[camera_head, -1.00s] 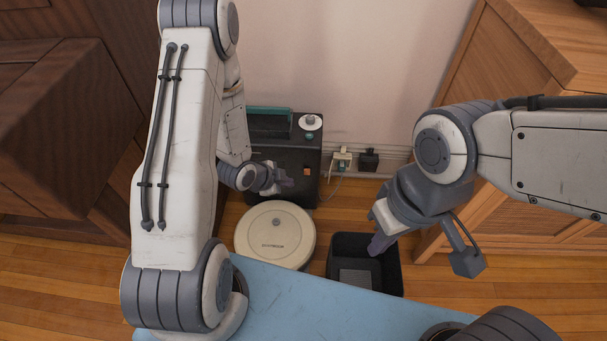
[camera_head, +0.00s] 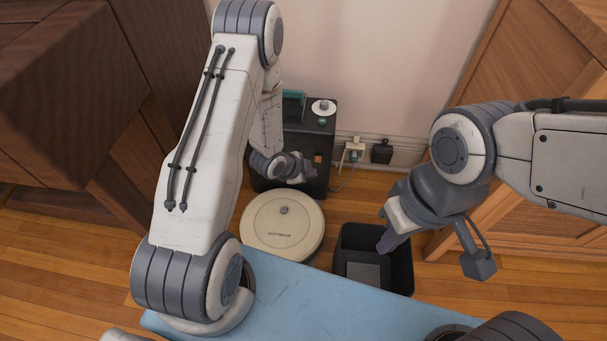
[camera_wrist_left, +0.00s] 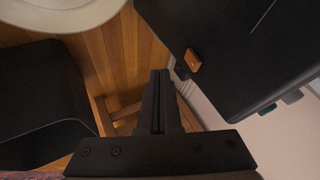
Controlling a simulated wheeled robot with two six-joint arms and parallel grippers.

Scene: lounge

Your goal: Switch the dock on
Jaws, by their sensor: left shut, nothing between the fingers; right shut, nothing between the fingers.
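The dock (camera_head: 328,122) is a black box against the wall, partly hidden behind my left arm. An orange switch (camera_head: 318,158) is on its front. In the left wrist view the dock (camera_wrist_left: 240,45) fills the upper right, with the orange switch (camera_wrist_left: 193,60) just right of my fingertips. Whether the switch is on or off I cannot tell. My left gripper (camera_head: 312,174) is shut and empty, in front of the dock and a little below the switch in the picture; its closed fingers (camera_wrist_left: 160,75) appear apart from it. My right gripper (camera_head: 384,245) is shut and empty above a black bin.
A round cream robot vacuum (camera_head: 282,232) sits on the floor before the dock. The open black bin (camera_head: 402,270) stands to its right. Plugs (camera_head: 381,151) sit at a wall outlet strip. Wooden cabinets (camera_head: 65,90) flank both sides. Wooden floor shows between.

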